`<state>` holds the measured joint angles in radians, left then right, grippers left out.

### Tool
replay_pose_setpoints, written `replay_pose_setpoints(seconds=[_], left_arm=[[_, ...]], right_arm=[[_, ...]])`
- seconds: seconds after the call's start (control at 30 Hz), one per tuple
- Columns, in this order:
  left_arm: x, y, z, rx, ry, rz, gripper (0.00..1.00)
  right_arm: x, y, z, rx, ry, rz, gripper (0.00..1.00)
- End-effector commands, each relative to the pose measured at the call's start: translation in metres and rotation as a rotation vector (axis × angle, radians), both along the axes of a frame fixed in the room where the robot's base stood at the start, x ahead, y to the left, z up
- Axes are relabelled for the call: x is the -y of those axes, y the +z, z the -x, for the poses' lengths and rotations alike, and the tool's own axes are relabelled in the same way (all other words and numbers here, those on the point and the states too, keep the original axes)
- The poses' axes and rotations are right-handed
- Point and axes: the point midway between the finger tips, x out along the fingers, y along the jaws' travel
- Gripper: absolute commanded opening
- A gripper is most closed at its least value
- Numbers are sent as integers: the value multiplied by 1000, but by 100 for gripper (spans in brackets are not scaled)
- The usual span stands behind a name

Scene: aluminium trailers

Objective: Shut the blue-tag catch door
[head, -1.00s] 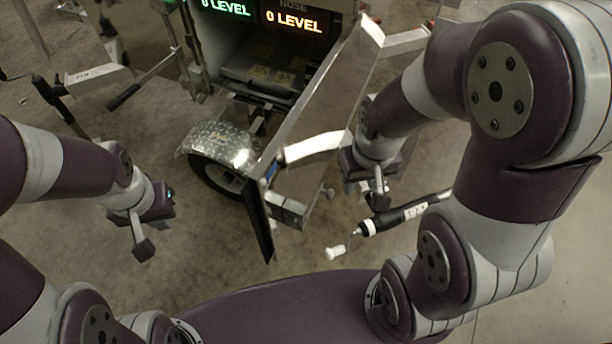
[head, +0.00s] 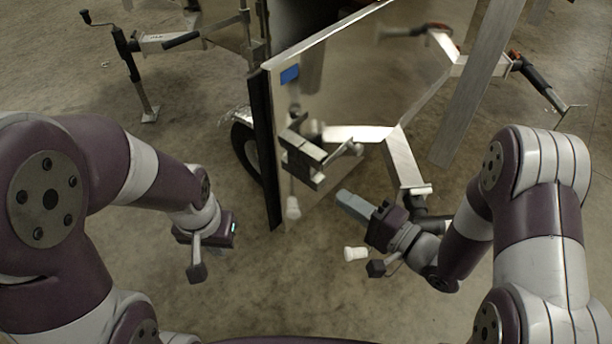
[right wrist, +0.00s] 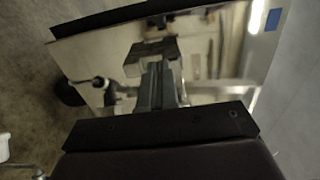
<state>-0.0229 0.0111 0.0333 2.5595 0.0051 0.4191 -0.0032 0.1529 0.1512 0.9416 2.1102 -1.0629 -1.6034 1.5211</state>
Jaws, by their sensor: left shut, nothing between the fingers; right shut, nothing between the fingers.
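The catch door (head: 360,85) is a mirror-like metal panel standing open, with a dark edge strip (head: 264,150) towards me. Its blue tag (head: 289,75) is near the upper left corner and also shows in the right wrist view (right wrist: 272,20).
A wheel (head: 245,150) is left of the door edge. A jack stand with a crank (head: 130,60) stands at the back left. Metal bars (head: 475,85) and a black-handled jack (head: 537,78) are at the right. The concrete floor between my arms looks clear.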

Motion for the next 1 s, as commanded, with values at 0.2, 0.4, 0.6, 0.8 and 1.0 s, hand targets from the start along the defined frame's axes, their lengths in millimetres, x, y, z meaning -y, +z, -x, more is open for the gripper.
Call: replay_pose_setpoints(seconds=[0.2, 0.4, 0.6, 0.8, 1.0], left_arm=[[0, -12, 0, 0, 0, 0, 0], [0, -21, 0, -1, 0, 0, 0], [0, -26, 0, -1, 0, 0, 0], [0, -27, 0, 0, 0, 0, 0], [0, -26, 0, 0, 0, 0, 0]], right_arm=[[-39, -3, -28, 4, 6, 3, 0], [-70, -3, -54, 4, 2, 3, 0], [-88, -2, -69, 2, -1, 4, 0], [-93, -1, -72, 1, -1, 4, 0], [-92, -1, -72, 1, -2, 5, 0]])
